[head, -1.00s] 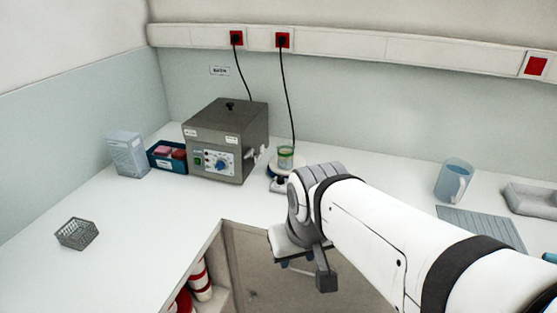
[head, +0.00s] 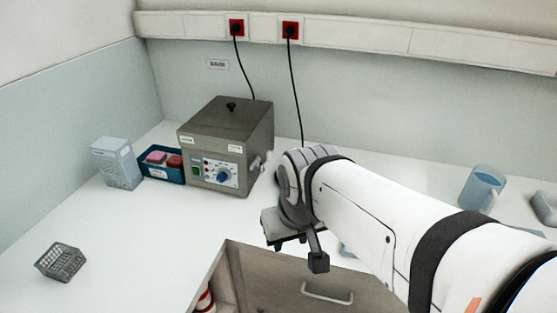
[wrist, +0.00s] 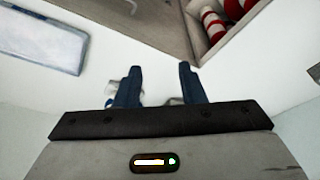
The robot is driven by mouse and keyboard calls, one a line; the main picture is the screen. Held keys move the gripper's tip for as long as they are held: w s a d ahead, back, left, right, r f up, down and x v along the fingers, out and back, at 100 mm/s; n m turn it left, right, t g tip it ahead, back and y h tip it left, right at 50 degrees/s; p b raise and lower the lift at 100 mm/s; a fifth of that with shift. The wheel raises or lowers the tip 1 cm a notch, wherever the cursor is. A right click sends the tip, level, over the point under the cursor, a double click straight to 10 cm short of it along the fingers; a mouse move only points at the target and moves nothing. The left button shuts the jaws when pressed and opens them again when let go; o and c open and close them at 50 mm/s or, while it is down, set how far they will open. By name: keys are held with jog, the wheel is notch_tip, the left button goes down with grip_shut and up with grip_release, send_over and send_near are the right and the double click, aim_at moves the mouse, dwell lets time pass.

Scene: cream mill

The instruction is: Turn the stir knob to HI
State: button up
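My gripper (wrist: 160,84) is open, with its two dark blue fingers apart and nothing clearly held between them. In the head view my gripper (head: 280,238) hangs at the front edge of the white counter, its fingers mostly hidden. A grey metal bath box (head: 226,140) stands at the back with a blue knob (head: 223,177) on its front panel. The knob's lettering is too small to read. The small stirrer with a green-marked beaker, right of the box earlier, is now hidden behind my arm. Small pale shapes behind the fingers in the wrist view are unclear.
A blue tray (head: 160,170) with pink and red items and a white carton (head: 117,163) stand left of the box. A wire basket (head: 61,262) is at front left. A blue jug (head: 481,189) is at right. A drawer front (head: 328,275) lies below the counter.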

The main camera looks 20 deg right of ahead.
jog(key=shift+s, duration=0.15)
jog(key=shift+o, duration=0.6)
jog(key=shift+d, duration=0.15)
jog(key=shift+o, duration=0.5)
jog(key=w+d+f+n+g+y+b, duration=0.1)
jog(key=w+d+n+b, duration=0.3)
jog(key=w, duration=1)
jog(key=d+n, duration=0.2)
jog(key=shift+d+f+g+y, duration=0.3)
jog(key=shift+d+f, duration=0.05)
jog(key=w+d+f+n+y+b, duration=0.1)
jog(key=w+d+f+n, duration=0.1)
jog(key=w+d, duration=0.2)
jog(key=w+d+f+n+y+b, duration=0.1)
jog(key=w+d+f+n, duration=0.2)
jog(key=w+d, duration=0.1)
jog(key=w+d+f+n+b, duration=0.1)
jog(key=w+d+f+n, duration=0.2)
jog(key=w+d, duration=0.1)
jog(key=shift+d+f+y, duration=0.25)
jog(key=shift+d+y, duration=0.15)
jog(key=shift+d, duration=0.2)
jog(key=x, duration=0.7)
jog(key=shift+s, duration=0.1)
